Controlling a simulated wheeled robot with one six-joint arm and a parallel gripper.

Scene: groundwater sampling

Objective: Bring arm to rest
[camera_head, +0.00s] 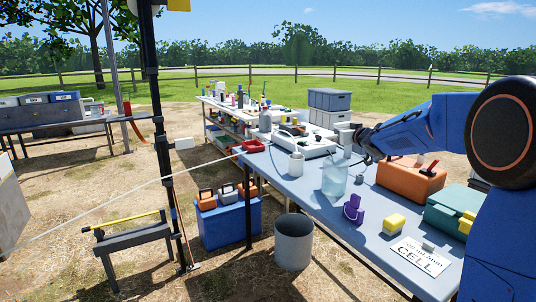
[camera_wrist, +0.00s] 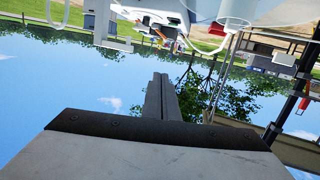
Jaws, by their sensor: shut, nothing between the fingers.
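My blue arm (camera_head: 412,127) enters from the right in the head view and reaches over the blue table. At its end my grey gripper (camera_head: 346,134) hangs above the table, near a white flat device (camera_head: 303,144) and behind a clear beaker (camera_head: 334,179). In the wrist view, which is upside down, my gripper (camera_wrist: 161,78) has its fingers together with nothing between them. In the head view its fingertips are small and hard to make out.
The table (camera_head: 305,190) holds a white cup (camera_head: 296,164), a purple item (camera_head: 353,209), a yellow block (camera_head: 394,222), an orange box (camera_head: 410,181) and a green case (camera_head: 452,208). A grey bucket (camera_head: 294,242) stands on the ground in front. A black post (camera_head: 160,140) rises at left.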

